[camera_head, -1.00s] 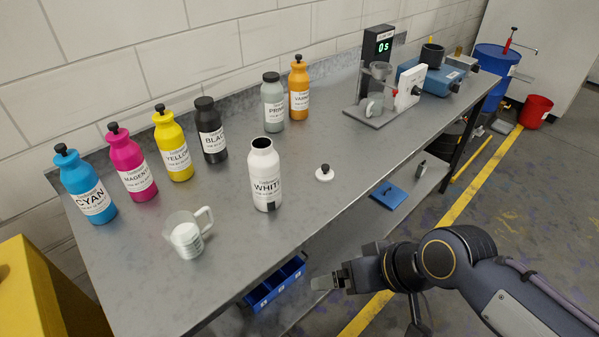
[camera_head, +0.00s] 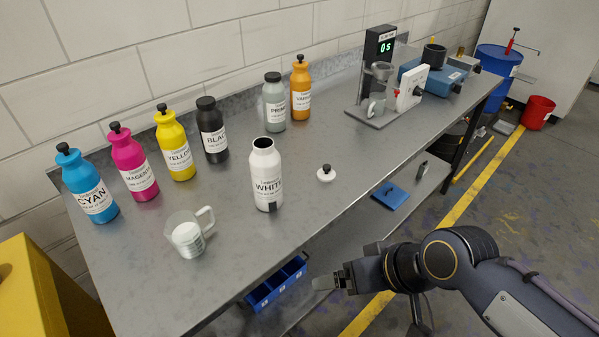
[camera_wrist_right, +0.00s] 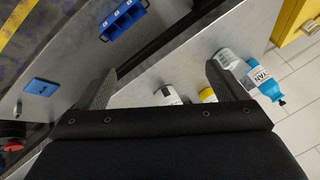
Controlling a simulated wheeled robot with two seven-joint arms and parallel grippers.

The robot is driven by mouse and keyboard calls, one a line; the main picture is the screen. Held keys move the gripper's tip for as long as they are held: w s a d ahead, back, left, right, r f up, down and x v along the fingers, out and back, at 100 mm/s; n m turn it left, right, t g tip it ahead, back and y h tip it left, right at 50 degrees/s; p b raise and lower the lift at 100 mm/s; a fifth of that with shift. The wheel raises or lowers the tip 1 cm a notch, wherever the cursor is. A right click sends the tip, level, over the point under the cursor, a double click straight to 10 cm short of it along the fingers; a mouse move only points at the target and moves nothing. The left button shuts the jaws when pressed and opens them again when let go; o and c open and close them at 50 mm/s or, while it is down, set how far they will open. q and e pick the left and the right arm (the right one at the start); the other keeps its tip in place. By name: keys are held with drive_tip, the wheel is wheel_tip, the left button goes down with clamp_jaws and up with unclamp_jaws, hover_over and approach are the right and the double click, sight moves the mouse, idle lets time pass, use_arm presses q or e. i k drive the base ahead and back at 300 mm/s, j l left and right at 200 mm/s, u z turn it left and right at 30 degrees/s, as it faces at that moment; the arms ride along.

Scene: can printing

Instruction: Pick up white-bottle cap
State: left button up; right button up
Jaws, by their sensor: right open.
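The white-bottle cap (camera_head: 326,174) is a small white disc with a black knob. It lies on the metal bench (camera_head: 330,225) to the right of the white bottle (camera_head: 266,178), near the front edge. The white bottle stands upright with its mouth open. My right gripper (camera_head: 322,283) is in front of the bench, apart from the cap and empty. In the right wrist view, its two fingers (camera_wrist_right: 160,80) are spread wide. The cap cannot be made out there. My left gripper is in neither view.
Cyan (camera_head: 88,190), magenta (camera_head: 134,166), yellow (camera_head: 174,148) and black (camera_head: 211,135) bottles stand along the back. A measuring jug (camera_head: 187,236) with white contents stands front left. A dispenser stand (camera_head: 380,112) is farther right. Blue bins (camera_head: 275,283) sit under the bench. The bench around the cap is clear.

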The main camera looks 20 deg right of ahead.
sight(327, 174)
drive_tip(key=l+u, duration=0.1)
drive_tip(key=u, duration=0.25)
drive_tip(key=l+u, duration=0.15)
drive_tip(key=u, duration=0.15)
drive_tip(key=l+u, duration=0.1)
drive_tip(key=u, duration=0.25)
drive_tip(key=l+u, duration=0.15)
drive_tip(key=l, duration=0.25)
drive_tip(key=k+l+u, duration=0.2)
drive_tip(key=l, duration=0.15)
drive_tip(key=l+u, duration=0.15)
drive_tip(key=l, duration=0.25)
drive_tip(key=k+l+u, duration=0.2)
drive_tip(key=l, duration=0.15)
drive_tip(key=k+l, duration=0.15)
drive_tip(key=l, duration=0.2)
drive_tip(key=k+l, duration=0.15)
drive_tip(key=l, duration=0.2)
